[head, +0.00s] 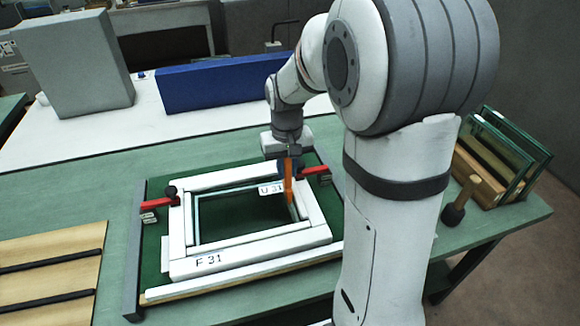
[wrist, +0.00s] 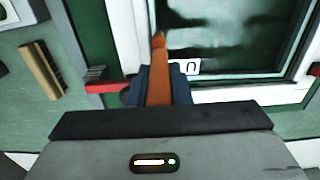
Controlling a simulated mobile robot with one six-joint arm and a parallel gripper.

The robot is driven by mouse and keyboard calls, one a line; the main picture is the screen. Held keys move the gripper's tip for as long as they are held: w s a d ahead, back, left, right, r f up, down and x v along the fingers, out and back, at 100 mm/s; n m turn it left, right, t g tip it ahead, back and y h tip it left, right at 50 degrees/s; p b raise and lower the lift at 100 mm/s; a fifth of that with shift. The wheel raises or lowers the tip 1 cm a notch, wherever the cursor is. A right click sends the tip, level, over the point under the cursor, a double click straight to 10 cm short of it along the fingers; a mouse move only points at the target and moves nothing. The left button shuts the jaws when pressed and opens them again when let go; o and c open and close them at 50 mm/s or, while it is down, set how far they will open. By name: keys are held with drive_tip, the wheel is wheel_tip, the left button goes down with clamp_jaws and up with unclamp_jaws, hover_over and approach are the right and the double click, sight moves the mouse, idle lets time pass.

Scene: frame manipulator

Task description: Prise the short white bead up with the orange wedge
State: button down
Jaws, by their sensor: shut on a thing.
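My gripper (head: 288,160) is shut on the orange wedge (head: 288,188), which points down at the inner right side of the white frame (head: 205,265). In the wrist view the wedge (wrist: 158,85) juts out from between the dark jaws, its tip by the inner edge of the frame's side. The short white bead (head: 294,212) appears to run along that right side of the opening, beside the glass (head: 235,215). It also shows in the wrist view (wrist: 148,22). Whether the tip touches the bead or is under it, I cannot tell.
Red clamps (head: 155,202) (head: 318,171) sit at both sides of the frame on a green board. A mallet (head: 461,198) and a rack of glass panes (head: 500,150) stand to the right. A blue box (head: 220,82) stands behind.

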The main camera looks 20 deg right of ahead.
drive_tip(key=shift+a+r+p, duration=0.15)
drive_tip(key=shift+r+p, duration=2.8)
drive_tip(key=shift+r, duration=1.15)
drive_tip(key=shift+f, duration=0.1)
